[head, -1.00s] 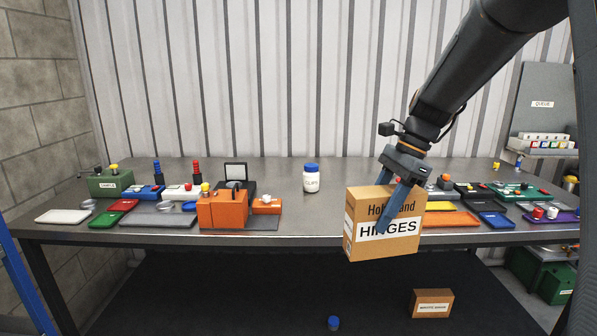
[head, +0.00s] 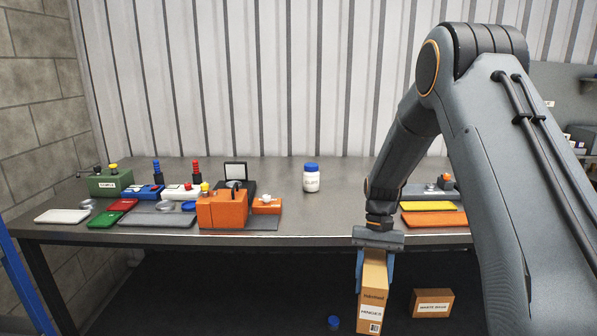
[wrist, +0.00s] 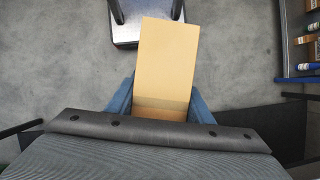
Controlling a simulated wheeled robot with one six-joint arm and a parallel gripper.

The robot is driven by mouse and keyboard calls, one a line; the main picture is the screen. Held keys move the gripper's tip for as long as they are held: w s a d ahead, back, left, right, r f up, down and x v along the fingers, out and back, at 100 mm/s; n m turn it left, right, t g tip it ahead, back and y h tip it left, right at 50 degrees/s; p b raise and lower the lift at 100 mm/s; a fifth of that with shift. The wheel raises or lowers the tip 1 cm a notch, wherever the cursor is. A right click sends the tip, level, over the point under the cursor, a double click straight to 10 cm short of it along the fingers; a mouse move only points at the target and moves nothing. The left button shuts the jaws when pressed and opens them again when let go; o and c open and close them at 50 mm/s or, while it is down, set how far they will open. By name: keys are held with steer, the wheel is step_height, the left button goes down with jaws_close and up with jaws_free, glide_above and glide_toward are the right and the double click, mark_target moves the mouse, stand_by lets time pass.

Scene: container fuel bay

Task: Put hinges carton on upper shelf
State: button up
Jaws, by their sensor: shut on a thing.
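The hinges carton (head: 372,299) is a tan box with a white HINGES label. My gripper (head: 374,262) points down and is shut on it, with blue fingers on either side. The carton hangs upright in front of the workbench's front edge, below the level of its top. In the wrist view the carton (wrist: 166,62) sits between the blue fingers, with grey floor beneath.
The workbench (head: 290,222) holds colored trays, an orange block fixture (head: 222,210) and a white jar with a blue lid (head: 311,179). Below it are a small brown carton (head: 432,303) and a blue cap (head: 333,323). In the wrist view, a shelf-like rack (wrist: 290,79) stands at the right.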

mark_target(373, 330)
steer(key=f, duration=0.1)
steer(key=f+n, duration=0.1)
steer(key=f, duration=0.1)
steer(key=s+f+n+h, duration=0.1)
steer(key=shift+d+f, duration=0.1)
steer(key=shift+f, duration=0.15)
steer(key=shift+n, duration=0.3)
steer(key=s+f, duration=0.1)
steer(key=f, duration=0.1)
steer(key=s+f, duration=0.3)
steer(key=f, duration=0.1)
steer(key=shift+s+f, duration=0.1)
steer(key=shift+s, duration=0.3)
